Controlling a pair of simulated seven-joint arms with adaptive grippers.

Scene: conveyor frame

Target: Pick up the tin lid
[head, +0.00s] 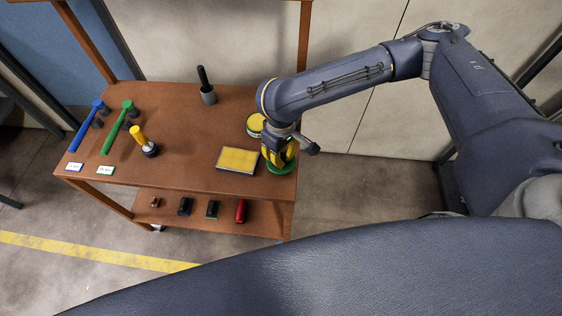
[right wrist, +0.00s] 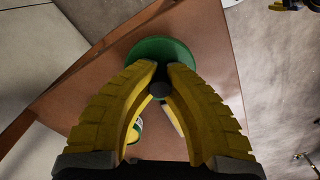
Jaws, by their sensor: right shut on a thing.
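The tin lid (head: 283,169) is a green disc at the front right corner of the brown table top. It also shows in the right wrist view (right wrist: 178,48), with a dark knob (right wrist: 160,89) between the fingers. My right gripper (head: 279,160) points down over the lid, and its yellow fingers are shut on the lid's knob. I cannot tell if the lid rests on the table or is held just above it. A round tin (head: 255,124) with a yellow top stands behind the gripper, partly hidden by my right arm. My left gripper is not in view.
A yellow square pad (head: 238,159) lies left of the gripper. A dark-handled tool in a grey holder (head: 208,96), a yellow-handled tool (head: 138,136), a green hammer-like tool (head: 118,127) and a blue one (head: 87,124) are farther left. A lower shelf (head: 168,218) holds small items.

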